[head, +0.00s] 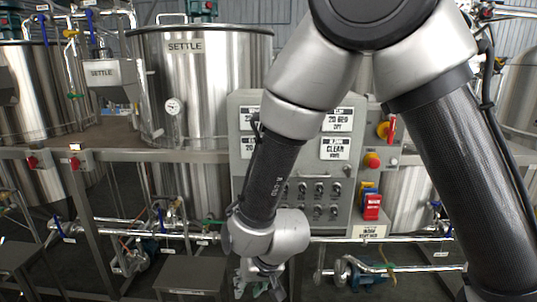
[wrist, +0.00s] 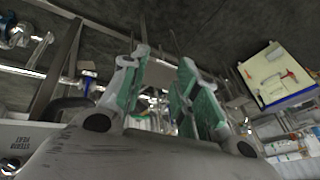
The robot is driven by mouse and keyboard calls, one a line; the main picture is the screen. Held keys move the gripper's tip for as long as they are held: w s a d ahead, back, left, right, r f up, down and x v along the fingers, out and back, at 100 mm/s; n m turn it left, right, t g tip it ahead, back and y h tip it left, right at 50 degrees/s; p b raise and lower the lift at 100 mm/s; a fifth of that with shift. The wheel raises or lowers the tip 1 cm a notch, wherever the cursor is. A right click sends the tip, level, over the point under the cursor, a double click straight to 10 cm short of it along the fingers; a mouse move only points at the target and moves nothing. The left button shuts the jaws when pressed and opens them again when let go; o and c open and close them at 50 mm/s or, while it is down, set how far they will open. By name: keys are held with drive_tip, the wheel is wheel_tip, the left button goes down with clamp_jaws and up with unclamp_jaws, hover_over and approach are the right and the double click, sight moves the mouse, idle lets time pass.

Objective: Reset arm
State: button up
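My arm reaches down in front of a grey control panel (head: 345,190) in the head view. My gripper (head: 262,288) hangs at the bottom edge of that view, low in front of the panel, partly cut off. In the wrist view, my gripper (wrist: 160,85) shows two fingers with green pads, set apart with a gap between them. Nothing is held in the gap.
A steel tank labelled SETTLE (head: 205,85) stands behind, left of my arm. A steel rail and pipes (head: 130,232) run low across the scene. A blue pump (head: 355,272) sits low right. A cream box with red handles (wrist: 274,72) shows in the wrist view.

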drive_tip(key=s+d+r+m+h, duration=0.1)
drive_tip(key=s+d+r, duration=0.1)
drive_tip(key=d+r, duration=0.7)
drive_tip(key=s+d+r+m+h, duration=0.1)
drive_tip(key=s+d+r, duration=0.2)
drive_tip(key=d+r, duration=0.6)
drive_tip(key=s+d+r+t+h, duration=0.1)
drive_tip(key=s+d+r, duration=0.2)
drive_tip(key=d+r, duration=0.7)
drive_tip(key=d, duration=1.3)
drive_tip(key=shift+s+d+m+h, duration=0.2)
drive_tip(key=shift+m+h, duration=0.2)
